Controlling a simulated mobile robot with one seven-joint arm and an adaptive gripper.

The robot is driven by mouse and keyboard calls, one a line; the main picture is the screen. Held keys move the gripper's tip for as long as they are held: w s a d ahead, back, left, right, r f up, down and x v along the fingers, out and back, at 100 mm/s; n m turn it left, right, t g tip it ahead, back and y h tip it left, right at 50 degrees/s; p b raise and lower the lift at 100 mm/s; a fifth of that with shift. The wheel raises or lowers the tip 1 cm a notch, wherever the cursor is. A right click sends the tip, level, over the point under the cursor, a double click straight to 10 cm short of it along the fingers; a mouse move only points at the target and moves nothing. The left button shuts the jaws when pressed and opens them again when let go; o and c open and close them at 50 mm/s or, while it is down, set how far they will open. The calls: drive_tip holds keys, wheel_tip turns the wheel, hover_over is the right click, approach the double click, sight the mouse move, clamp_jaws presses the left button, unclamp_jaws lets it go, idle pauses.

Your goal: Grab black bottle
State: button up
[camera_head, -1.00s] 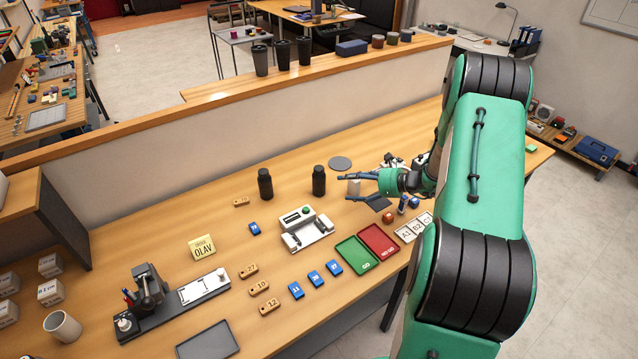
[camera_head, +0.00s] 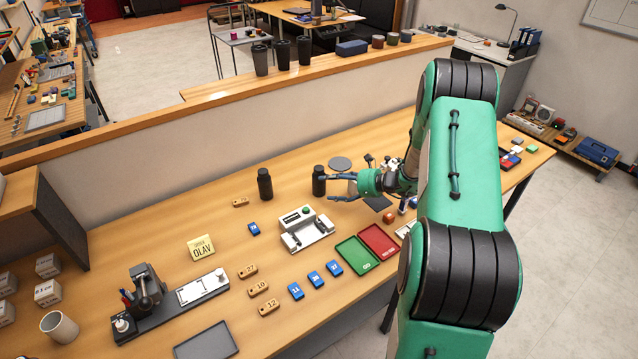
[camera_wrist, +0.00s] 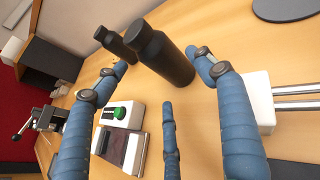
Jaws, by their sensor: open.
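Two black bottles stand upright on the wooden bench. The right bottle (camera_head: 319,182) is nearest my gripper, and the left bottle (camera_head: 265,184) stands apart to its left. My gripper (camera_head: 333,188) is open, with its blue fingers pointing left at the right bottle's side. In the wrist view the near bottle (camera_wrist: 162,55) lies between the spread fingertips of my gripper (camera_wrist: 160,80), just ahead of them. The other bottle (camera_wrist: 116,42) shows behind it to the left. I cannot tell whether any finger touches the near bottle.
A white device with a green button (camera_head: 305,231) stands in front of the bottles. Green (camera_head: 357,256) and red (camera_head: 379,241) trays lie to its right. A grey disc (camera_head: 340,163) lies behind. Bench space between the two bottles is clear.

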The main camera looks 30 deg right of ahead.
sight(324, 185)
drive_tip(key=shift+f+b+x, duration=0.2)
drive_tip(key=shift+b+x, duration=0.5)
drive_tip(key=shift+x, duration=1.95)
drive_tip(key=shift+s+d, duration=0.1)
drive_tip(key=shift+d, duration=0.05)
drive_tip(key=c, duration=1.1)
drive_tip(key=shift+o, duration=0.2)
drive_tip(key=shift+r, duration=0.1)
drive_tip(key=shift+r+p, duration=1.1)
drive_tip(key=shift+r, duration=3.85)
